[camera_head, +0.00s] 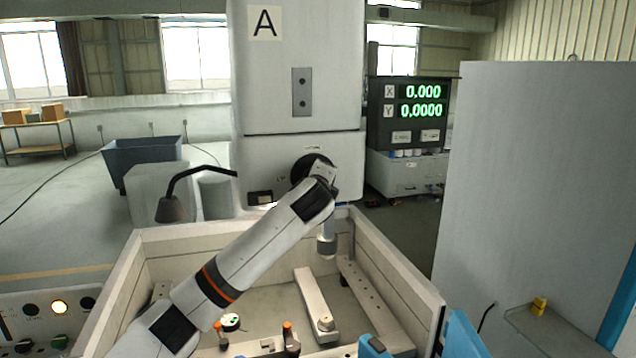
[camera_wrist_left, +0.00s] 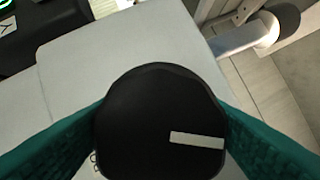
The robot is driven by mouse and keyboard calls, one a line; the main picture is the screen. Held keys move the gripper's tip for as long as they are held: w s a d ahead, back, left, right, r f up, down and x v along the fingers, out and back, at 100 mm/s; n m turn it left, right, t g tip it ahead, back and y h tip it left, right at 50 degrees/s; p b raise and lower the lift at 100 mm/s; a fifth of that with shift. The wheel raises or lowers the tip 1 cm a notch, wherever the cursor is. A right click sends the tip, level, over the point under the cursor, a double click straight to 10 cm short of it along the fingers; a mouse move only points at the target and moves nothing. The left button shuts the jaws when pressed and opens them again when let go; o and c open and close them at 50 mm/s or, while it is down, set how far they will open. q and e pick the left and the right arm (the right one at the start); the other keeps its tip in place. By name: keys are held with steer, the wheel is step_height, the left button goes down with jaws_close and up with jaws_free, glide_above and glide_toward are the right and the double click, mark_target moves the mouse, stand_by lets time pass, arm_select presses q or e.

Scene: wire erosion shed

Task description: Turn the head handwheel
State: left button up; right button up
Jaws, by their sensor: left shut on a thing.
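The head handwheel (camera_head: 299,170) is a black round knob on the front of the white machine head. My left arm reaches up to it from the lower left, and its wrist hides part of the knob. In the left wrist view the knob (camera_wrist_left: 150,105) fills the space between the two teal fingers of my left gripper (camera_wrist_left: 161,118), which is shut on its rim. A pale bar-shaped mark (camera_wrist_left: 197,140) on the knob face lies nearly level, tilted slightly. My right gripper is not in view.
The open work tank (camera_head: 402,277) lies below the head, with a nozzle (camera_head: 327,244) and clamp bars inside. A black bent lamp (camera_head: 170,208) stands left of the head. A grey panel (camera_head: 530,190) blocks the right.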

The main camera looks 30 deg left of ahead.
arm_select(q)
steer(key=shift+d+f, duration=0.1)
steer(key=shift+f, duration=0.2)
steer(key=o, duration=0.9)
steer(key=shift+o, duration=0.5)
steer(key=shift+d+r, duration=0.15)
steer(key=shift+r, duration=0.05)
steer(key=b+v, duration=0.6)
steer(key=v, duration=0.6)
